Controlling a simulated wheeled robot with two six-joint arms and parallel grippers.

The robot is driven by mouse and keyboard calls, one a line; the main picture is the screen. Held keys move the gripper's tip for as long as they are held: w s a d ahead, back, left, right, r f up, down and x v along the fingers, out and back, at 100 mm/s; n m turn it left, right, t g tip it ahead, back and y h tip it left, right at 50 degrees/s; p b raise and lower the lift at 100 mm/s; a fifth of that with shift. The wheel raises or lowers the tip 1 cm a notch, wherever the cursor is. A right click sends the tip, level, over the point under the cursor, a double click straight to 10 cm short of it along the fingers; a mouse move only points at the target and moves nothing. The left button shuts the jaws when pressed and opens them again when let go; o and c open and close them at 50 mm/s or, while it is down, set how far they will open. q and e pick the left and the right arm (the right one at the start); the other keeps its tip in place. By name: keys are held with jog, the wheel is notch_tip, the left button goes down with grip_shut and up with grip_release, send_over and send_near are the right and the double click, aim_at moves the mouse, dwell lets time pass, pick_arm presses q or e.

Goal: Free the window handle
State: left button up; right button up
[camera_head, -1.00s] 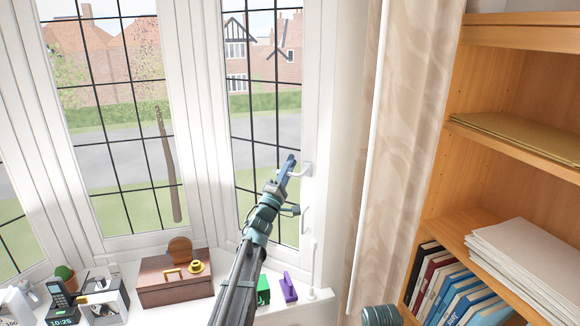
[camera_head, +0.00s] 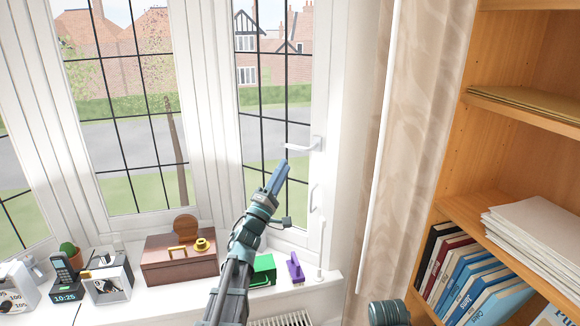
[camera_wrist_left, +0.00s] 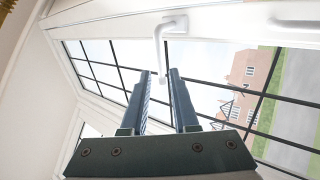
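The white window handle (camera_head: 303,146) sits on the right window's frame, its lever pointing left, roughly level. In the left wrist view the handle (camera_wrist_left: 168,28) shows beyond the fingers, its free end lined up with the gap between the tips. My left gripper (camera_head: 280,168) is just below and left of the lever in the head view, with a visible gap to it. In the left wrist view the gripper (camera_wrist_left: 161,73) has its blue fingers slightly apart with nothing gripped. My right gripper is out of view.
A brown box (camera_head: 180,262), a green block (camera_head: 263,271), a purple object (camera_head: 295,268), a clock (camera_head: 66,296) and a cactus (camera_head: 70,254) stand on the sill. The curtain (camera_head: 425,130) and bookshelf (camera_head: 530,110) are at the right.

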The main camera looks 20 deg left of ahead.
pick_arm(q)
jog(key=shift+b+v, duration=0.3)
jog(key=shift+v, duration=0.75)
jog(key=d+f+m+g+y, duration=0.2)
jog(key=d+f+g, duration=0.2)
jog(key=f, duration=0.3)
jog(key=s+d+f+m+g+y, duration=0.1)
jog(key=d+f+g+y, duration=0.25)
jog(key=f, duration=0.45)
jog(key=d+f+m+g+y, duration=0.2)
jog(key=d+f+g, duration=0.15)
jog(key=f, duration=0.35)
jog(key=s+d+f+m+g, duration=0.4)
jog(key=s, duration=0.5)
jog(key=s+d+f+m+g, duration=0.4)
jog(key=s+m+g, duration=0.1)
jog(key=s, duration=0.4)
jog(key=s+d+f+m+g+h, duration=0.1)
jog(key=s+d+f+m+g, duration=0.3)
jog(key=s, duration=0.5)
jog(key=shift+f+m+b, duration=0.4)
jog(key=shift+f+m, duration=0.05)
jog(key=shift+m, duration=0.15)
